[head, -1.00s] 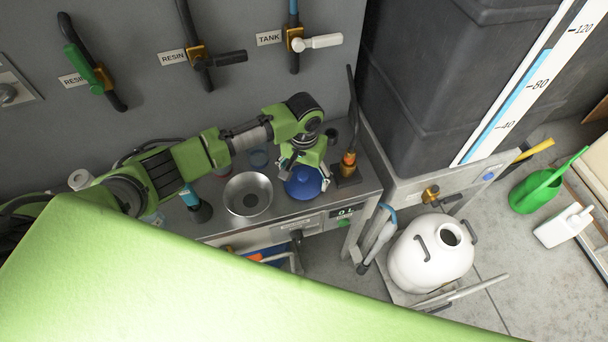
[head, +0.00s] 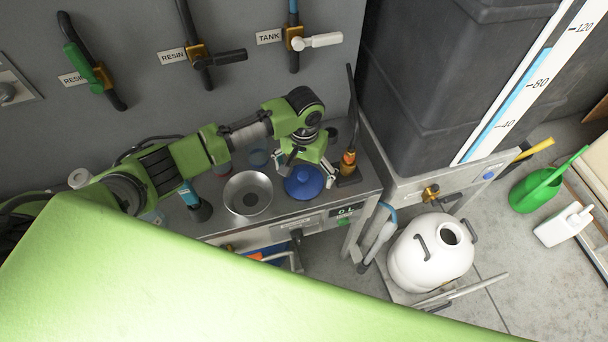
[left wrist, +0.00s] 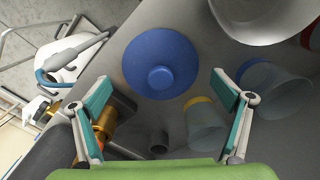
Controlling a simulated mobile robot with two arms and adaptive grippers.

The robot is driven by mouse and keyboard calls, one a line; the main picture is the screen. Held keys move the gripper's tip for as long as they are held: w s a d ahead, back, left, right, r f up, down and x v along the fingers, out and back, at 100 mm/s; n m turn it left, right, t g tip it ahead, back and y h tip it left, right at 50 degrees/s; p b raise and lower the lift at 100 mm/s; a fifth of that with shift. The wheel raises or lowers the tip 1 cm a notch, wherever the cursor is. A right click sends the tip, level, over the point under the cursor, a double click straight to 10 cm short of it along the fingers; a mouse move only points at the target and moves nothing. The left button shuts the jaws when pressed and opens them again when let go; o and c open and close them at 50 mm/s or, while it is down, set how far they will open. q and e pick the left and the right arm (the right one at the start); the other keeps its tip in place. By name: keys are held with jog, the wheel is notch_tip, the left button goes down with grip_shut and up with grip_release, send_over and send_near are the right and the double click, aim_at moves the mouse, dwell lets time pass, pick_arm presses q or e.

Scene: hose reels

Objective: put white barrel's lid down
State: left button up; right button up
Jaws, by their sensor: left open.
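The blue round lid (head: 304,187) with a central knob lies on the metal bench, near its front edge. It also shows whole in the left wrist view (left wrist: 160,50), knob facing the camera. My left gripper (head: 303,165) is open and empty just behind and above the lid, apart from it. Its two teal-padded fingers show spread in the left wrist view (left wrist: 163,88). The white barrel (head: 420,265) stands on the floor right of the bench, its round mouth uncovered. My right gripper is not in view.
A metal bowl (head: 248,194) sits left of the lid, and a brass-fitted nozzle (head: 348,164) stands close to its right. Clear cups (left wrist: 206,122) stand near the lid. A big dark tank (head: 430,90) rises behind the barrel.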

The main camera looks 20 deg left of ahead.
aim_at(304, 174)
pick_arm(q)
notch_tip(304, 174, up, 11)
jog(key=shift+f+b, duration=0.2)
jog(key=shift+b, duration=0.15)
dwell(0.4)
